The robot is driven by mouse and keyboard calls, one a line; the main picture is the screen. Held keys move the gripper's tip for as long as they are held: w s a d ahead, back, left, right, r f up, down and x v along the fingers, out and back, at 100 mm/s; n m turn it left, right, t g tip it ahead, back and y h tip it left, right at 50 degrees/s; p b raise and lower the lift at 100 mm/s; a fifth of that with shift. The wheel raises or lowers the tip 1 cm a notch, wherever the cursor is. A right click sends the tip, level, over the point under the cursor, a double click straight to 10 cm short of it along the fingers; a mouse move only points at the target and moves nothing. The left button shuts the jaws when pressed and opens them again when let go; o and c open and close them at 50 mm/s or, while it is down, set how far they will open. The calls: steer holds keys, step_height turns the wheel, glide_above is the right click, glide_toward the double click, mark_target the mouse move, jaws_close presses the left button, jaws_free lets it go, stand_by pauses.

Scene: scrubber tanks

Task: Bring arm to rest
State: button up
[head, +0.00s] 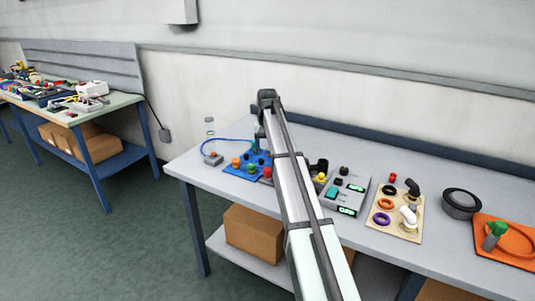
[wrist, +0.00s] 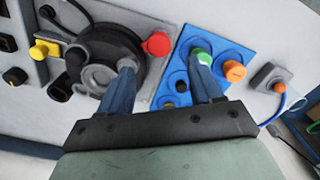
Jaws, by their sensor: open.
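My gripper (wrist: 164,72) shows in the wrist view with its two blue fingers spread apart and nothing between them. The left finger overlaps a grey panel with a dark round part (wrist: 105,55). The right finger overlaps the green knob on a blue plate (wrist: 225,52); I cannot tell whether it touches. The blue plate (head: 238,172) also shows in the head view, left of my arm.
An orange knob (wrist: 234,71) and a red knob (wrist: 157,43) stand near the fingers. Right of my arm in the head view are a grey control box (head: 345,195), a beige board (head: 385,225), a dark ring (head: 461,203) and an orange tray (head: 505,255).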

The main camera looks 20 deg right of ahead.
steer(key=s+a+f+n, duration=0.2)
steer(key=s+a, duration=0.1)
steer(key=a, duration=0.4)
steer(key=s+a+f+n, duration=0.2)
steer(key=a, duration=0.6)
steer(key=s+a+f+n, duration=0.1)
steer(key=s+a+f, duration=0.4)
steer(key=f, duration=0.3)
steer(key=s+d+f+g, duration=0.1)
steer(key=s+d+f, duration=0.1)
steer(key=s+f, duration=0.65)
steer(key=s+d+f+g, duration=0.1)
steer(key=s+d+f, duration=0.35)
steer(key=f, duration=0.75)
steer(key=s+d+f+g, duration=0.1)
steer(key=s+f, duration=0.7)
steer(key=f, duration=0.3)
steer(key=s+d+f+g, duration=0.1)
steer(key=s+f, duration=0.3)
steer(key=s, duration=0.7)
steer(key=s+d+f+m+g, duration=0.1)
steer(key=s+f, duration=0.4)
steer(key=s, duration=0.6)
steer(key=s+d+f+g, duration=0.1)
steer(key=s+f, duration=0.4)
steer(key=s, duration=0.7)
steer(key=shift+d+m+g, duration=0.4)
steer(key=shift+d, duration=0.2)
